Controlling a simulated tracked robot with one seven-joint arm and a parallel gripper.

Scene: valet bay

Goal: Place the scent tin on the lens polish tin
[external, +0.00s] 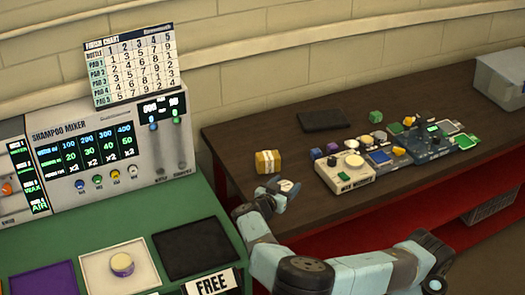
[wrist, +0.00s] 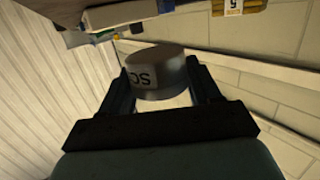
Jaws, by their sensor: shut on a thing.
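My gripper (wrist: 158,82) is shut on the scent tin (wrist: 160,72), a short grey cylinder with the dark letters "SC" showing on its side. In the external view my gripper (external: 280,194) holds the scent tin (external: 289,186) in front of the dark brown bench, to the right of the green counter. A small round tin with a cream lid (external: 121,262) sits on the white pad at the lower left, well apart from my gripper. Its label cannot be read, so I cannot tell if it is the lens polish tin.
A yellow block with a white band (external: 268,161) stands on the brown bench (external: 235,135) just behind my gripper. A cream box with a round dial (external: 346,173) and several small items stand to its right. A purple pad (external: 44,280) and black pad (external: 197,249) flank the white pad.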

